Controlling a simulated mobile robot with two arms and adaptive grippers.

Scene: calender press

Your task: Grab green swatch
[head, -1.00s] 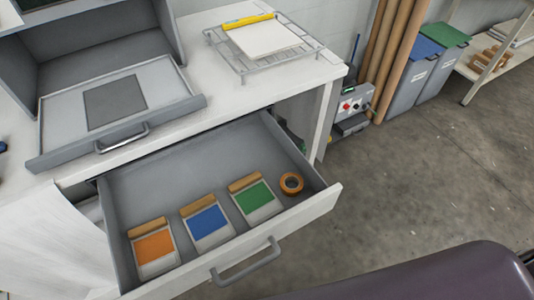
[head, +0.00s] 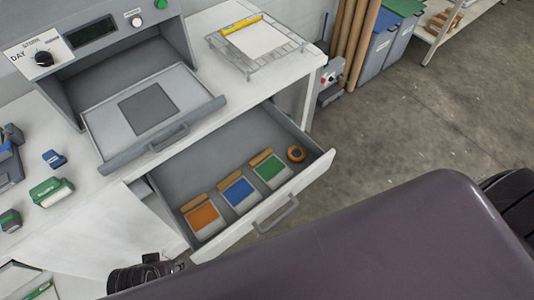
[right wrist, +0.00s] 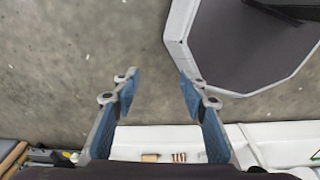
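The green swatch (head: 269,168) lies in the open drawer (head: 310,178), at the right of a row in the head view. It is a green square on a pale card with a tan strip along its top. A blue swatch (head: 240,193) and an orange swatch (head: 204,217) lie to its left. My right gripper (right wrist: 158,84) is open and empty in the right wrist view, above the concrete floor and away from the drawer. My left gripper is not in the head view; only a dark arm part shows at the bottom.
The drawer handle (head: 276,214) sticks out in front. Above is a pulled-out press tray (head: 180,90) and a wire rack (head: 290,47). A green stamp-like block (head: 51,191) stands on the counter. Floor to the right is clear.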

